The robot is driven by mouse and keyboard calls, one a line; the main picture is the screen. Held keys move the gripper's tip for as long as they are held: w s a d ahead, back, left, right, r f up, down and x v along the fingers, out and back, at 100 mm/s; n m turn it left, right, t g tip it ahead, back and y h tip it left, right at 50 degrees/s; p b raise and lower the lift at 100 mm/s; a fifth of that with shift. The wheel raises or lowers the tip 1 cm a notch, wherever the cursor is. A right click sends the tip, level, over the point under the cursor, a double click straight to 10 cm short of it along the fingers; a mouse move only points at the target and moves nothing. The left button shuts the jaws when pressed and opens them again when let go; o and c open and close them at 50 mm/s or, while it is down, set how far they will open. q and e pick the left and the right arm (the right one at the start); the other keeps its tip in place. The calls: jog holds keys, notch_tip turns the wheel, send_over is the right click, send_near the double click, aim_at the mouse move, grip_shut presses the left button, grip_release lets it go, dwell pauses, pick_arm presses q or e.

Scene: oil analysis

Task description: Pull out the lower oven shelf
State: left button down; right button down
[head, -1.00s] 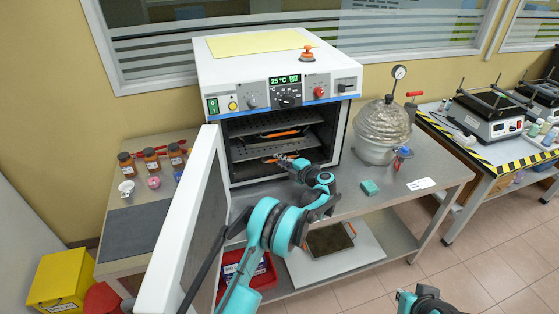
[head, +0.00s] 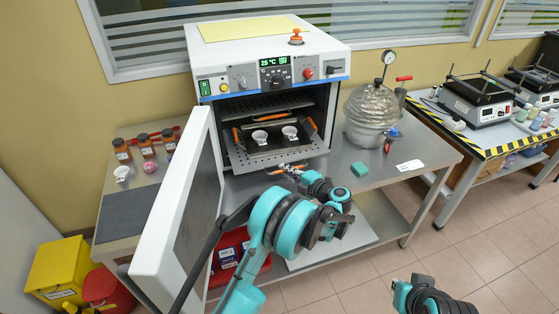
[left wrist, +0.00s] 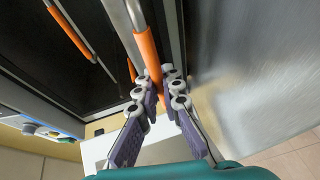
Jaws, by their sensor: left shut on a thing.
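The white oven (head: 350,95) stands on the steel table with its door (head: 165,225) swung open to the left. The perforated lower shelf (head: 243,162) sticks out of the oven's front. It carries a dark tray with orange handles and two small white cups (head: 259,136) (head: 290,131). My left gripper (head: 286,167) is at the shelf's front edge. In the left wrist view, my left gripper (left wrist: 160,98) is shut on the orange-sleeved handle bar (left wrist: 148,50) of the shelf. Only a part of my right arm shows at the bottom right; its fingers are not seen.
The upper shelf (head: 255,107) stays inside the oven. Brown bottles (head: 146,146) stand on the left table.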

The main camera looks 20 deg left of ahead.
pick_arm(q)
jog(key=s+d+b, duration=0.1)
jog(key=s+d, duration=0.5)
jog(key=s, duration=0.3)
jog(key=shift+d, duration=0.1)
jog(key=c, duration=1.9)
grip_release()
jog(key=shift+c, duration=0.2)
jog(key=v, duration=0.7)
jog(key=shift+s+d, duration=0.15)
jog(key=shift+d, duration=0.1)
